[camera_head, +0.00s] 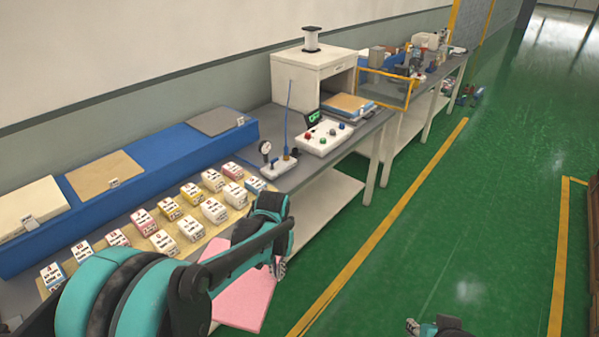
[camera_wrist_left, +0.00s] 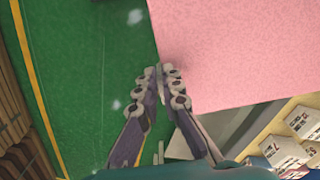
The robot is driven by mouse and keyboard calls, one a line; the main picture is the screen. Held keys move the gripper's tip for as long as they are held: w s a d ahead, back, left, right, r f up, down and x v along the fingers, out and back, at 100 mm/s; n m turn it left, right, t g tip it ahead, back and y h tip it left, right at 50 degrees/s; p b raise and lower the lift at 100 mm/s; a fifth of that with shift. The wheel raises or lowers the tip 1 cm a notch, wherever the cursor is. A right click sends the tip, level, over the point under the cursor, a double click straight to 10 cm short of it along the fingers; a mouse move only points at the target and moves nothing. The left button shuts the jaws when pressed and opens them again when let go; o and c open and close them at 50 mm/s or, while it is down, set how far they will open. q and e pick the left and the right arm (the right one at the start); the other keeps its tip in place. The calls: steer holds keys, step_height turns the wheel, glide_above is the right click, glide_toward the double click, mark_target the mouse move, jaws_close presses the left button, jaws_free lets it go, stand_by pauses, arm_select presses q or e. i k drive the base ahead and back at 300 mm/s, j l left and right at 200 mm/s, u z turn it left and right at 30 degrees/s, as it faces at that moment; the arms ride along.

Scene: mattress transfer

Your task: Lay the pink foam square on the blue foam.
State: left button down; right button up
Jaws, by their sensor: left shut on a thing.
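The pink foam square (camera_head: 245,298) is held by one edge in my left gripper (camera_head: 278,268), off the front side of the table and above the green floor. A long blue foam-like block (camera_head: 160,165) runs along the wall at the back of the table, apart from the pink square. My right gripper (camera_head: 412,326) shows only in part at the bottom edge; its opening cannot be made out.
Cream (camera_head: 30,207), tan (camera_head: 103,174) and grey (camera_head: 215,121) squares lie on the blue block. Several small labelled boxes (camera_head: 214,211) stand in rows before it. A gauge stand (camera_head: 278,165) and a button box (camera_head: 324,138) are farther along. The green floor at right is clear.

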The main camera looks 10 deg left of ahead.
mark_target(347, 102)
steer(key=i+l+z, duration=0.35)
steer(key=i, duration=0.45)
steer(key=i+z, duration=0.35)
steer(key=i, duration=0.4)
